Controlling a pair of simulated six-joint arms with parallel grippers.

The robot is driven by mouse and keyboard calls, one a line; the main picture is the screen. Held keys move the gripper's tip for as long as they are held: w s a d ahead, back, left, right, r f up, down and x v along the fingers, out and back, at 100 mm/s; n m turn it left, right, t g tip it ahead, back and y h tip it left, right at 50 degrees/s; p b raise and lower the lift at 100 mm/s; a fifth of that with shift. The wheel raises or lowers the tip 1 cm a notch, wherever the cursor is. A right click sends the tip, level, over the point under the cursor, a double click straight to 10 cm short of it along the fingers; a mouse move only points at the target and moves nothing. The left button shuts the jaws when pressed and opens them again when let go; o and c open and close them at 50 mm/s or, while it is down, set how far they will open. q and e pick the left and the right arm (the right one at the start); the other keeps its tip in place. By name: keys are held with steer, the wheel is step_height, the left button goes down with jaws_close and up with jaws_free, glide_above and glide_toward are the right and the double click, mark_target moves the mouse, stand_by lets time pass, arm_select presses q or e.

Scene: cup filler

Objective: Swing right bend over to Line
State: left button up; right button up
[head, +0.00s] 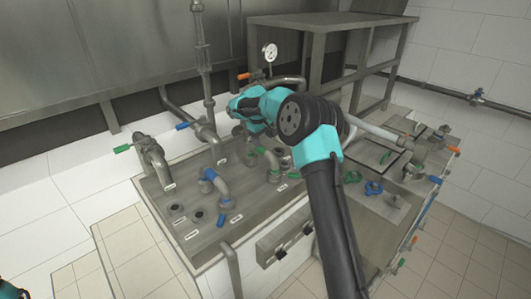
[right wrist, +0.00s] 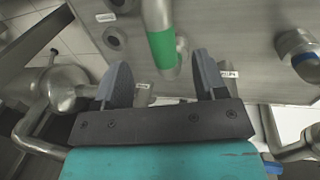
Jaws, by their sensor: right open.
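The right bend (head: 269,158), a grey metal pipe elbow with a green band, stands on the steel panel (head: 226,236). My right gripper (head: 237,108) is in the upper middle of the head view, partly hidden by my own arm. In the right wrist view, its two dark fingers (right wrist: 161,72) are spread apart with nothing held between them. A green-banded pipe (right wrist: 162,48) shows beyond the gap between the fingertips. I cannot tell whether they touch it. My left gripper's fingers are not visible; only a teal part shows at the lower left corner.
A blue-banded bend (head: 209,181) stands left of the green one, near open ports (head: 197,216) with small labels. A vertical pipe (head: 202,60) and a pressure gauge (head: 270,51) rise behind. A steel frame (head: 318,60) stands at the back. Valves with coloured handles crowd the right.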

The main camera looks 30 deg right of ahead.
mark_target(265, 150)
steer(key=f, duration=0.2)
steer(key=d+f, duration=0.1)
steer(key=f, duration=0.4)
steer(key=shift+w+d+f, duration=0.15)
steer(key=shift+d+f, duration=0.15)
steer(key=shift+f, duration=0.1)
steer(key=shift+c, duration=0.4)
jaws_close()
